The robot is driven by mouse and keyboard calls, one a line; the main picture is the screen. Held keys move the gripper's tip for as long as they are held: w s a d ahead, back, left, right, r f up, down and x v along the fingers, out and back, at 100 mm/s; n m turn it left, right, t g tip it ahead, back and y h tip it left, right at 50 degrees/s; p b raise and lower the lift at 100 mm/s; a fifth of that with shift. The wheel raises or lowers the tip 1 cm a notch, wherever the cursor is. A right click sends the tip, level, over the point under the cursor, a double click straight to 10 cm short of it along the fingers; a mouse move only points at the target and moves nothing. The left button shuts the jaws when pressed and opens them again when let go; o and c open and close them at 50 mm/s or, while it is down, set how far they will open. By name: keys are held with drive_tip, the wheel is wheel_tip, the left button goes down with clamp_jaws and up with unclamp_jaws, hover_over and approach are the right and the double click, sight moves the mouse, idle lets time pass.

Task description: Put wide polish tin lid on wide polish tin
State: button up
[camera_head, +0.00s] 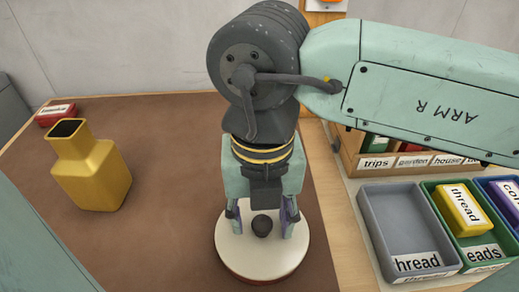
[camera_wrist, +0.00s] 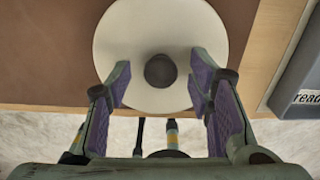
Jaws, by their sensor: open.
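The wide polish tin lid (camera_head: 265,258) is a round cream disc with a dark round knob (camera_head: 262,226), near the front edge of the brown mat. A reddish-brown band (camera_head: 252,280) shows under its front rim. I cannot tell whether this band is the wide polish tin or the lid's own side. My gripper (camera_head: 263,218) is above the lid, pointing down, with its fingers open on either side of the knob. In the wrist view the lid (camera_wrist: 160,30) lies beyond the purple finger pads, and the knob (camera_wrist: 160,71) sits between them with gaps both sides.
A yellow square-necked bottle (camera_head: 92,175) stands at left on the brown mat (camera_head: 175,150), with a small red labelled box (camera_head: 55,114) behind it. At right are a grey tray (camera_head: 385,215), a green tray holding a yellow box (camera_head: 461,211), and a labelled file rack (camera_head: 350,150).

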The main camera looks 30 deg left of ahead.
drive_tip(key=shift+r, duration=0.15)
drive_tip(key=shift+r+p, duration=2.95)
drive_tip(key=shift+r, duration=0.95)
wheel_tip(320, 180, up, 12)
drive_tip(key=shift+s, duration=0.1)
